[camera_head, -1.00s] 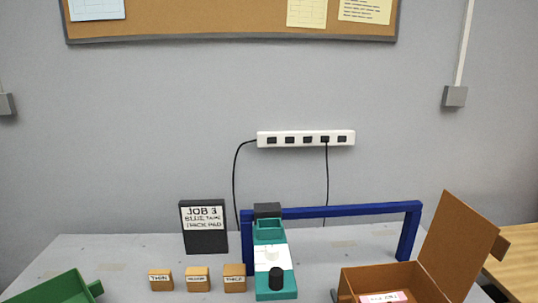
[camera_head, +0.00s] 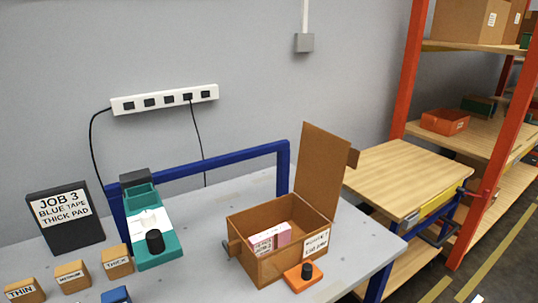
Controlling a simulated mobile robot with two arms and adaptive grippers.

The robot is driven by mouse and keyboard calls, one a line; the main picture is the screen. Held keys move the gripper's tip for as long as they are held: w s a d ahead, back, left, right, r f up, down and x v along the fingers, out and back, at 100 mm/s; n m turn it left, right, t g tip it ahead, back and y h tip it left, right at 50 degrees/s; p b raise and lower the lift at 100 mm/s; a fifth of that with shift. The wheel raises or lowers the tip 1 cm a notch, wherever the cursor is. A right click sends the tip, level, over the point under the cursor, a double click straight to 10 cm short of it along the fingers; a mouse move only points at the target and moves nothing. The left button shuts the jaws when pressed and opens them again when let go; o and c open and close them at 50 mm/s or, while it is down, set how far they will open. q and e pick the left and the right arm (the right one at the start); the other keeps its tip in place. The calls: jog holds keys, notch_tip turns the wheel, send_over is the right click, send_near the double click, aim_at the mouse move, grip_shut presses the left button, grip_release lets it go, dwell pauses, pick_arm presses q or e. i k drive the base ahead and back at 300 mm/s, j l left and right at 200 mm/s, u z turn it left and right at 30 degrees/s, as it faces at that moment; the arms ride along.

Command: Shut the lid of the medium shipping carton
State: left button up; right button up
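The brown shipping carton (camera_head: 258,268) stands on the grey table, right of centre. Its lid (camera_head: 322,168) is open, standing up steeply from the carton's right side, with a small flap (camera_head: 353,158) at the lid's right edge. Inside lies a pink and white labelled box (camera_head: 271,240). A white label (camera_head: 316,243) shows at the carton's right side. Neither of my grippers is in view.
An orange block with a black knob (camera_head: 304,278) sits close in front of the carton. A blue frame (camera_head: 240,158) and a teal device (camera_head: 158,248) stand to the left. Behind on the right are a wooden-topped cart (camera_head: 405,175) and orange-post shelving (camera_head: 490,155).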

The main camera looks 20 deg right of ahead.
aim_at(324, 158)
jog(key=z, duration=1.35)
